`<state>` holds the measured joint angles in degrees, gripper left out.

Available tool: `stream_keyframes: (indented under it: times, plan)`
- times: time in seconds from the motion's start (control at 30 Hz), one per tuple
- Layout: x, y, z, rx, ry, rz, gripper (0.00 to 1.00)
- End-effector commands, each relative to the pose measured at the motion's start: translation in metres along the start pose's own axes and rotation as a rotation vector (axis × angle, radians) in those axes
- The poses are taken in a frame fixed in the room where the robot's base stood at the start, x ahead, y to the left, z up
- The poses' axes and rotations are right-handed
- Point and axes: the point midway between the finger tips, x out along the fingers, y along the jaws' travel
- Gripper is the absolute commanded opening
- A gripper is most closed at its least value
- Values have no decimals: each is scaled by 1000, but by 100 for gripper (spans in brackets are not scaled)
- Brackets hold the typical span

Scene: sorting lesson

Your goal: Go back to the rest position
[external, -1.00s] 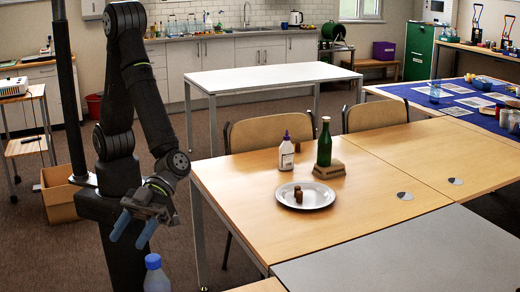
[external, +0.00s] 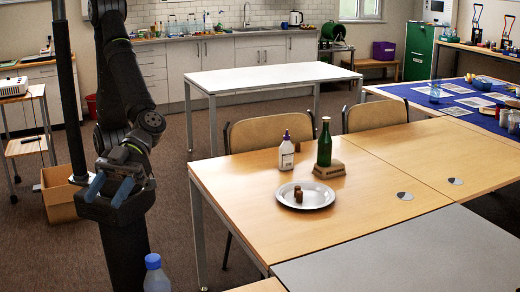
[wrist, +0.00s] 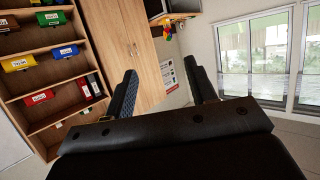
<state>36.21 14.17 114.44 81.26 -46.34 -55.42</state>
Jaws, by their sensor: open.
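My gripper (external: 109,190) is left of the wooden table in the external view, close to my own column, with its two blue fingers apart. In the wrist view my gripper (wrist: 164,88) shows both dark fingers spread, with nothing between them. The wrist view looks across the room at shelves and windows, and no table object shows between the fingers.
A bottle with a blue cap (external: 154,272) stands at the bottom edge, near my arm. The wooden table (external: 235,200) holds a plate (external: 318,196) with small brown pieces, a white bottle (external: 286,155) and a green bottle (external: 324,145). A cardboard box (external: 60,200) is behind my arm.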

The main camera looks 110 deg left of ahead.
Motion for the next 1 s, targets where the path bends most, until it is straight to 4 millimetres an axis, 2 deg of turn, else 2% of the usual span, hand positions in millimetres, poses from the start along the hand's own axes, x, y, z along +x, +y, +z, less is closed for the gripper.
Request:
stream_keyframes:
  times: [0.1, 0.47, 1.0]
  plan:
    - [-4, -25, 2, -15, 1, -41, 51]
    - [-23, -94, 10, -58, 1, -158, 51]
    - [-66, -191, 27, -122, 1, -333, 51]
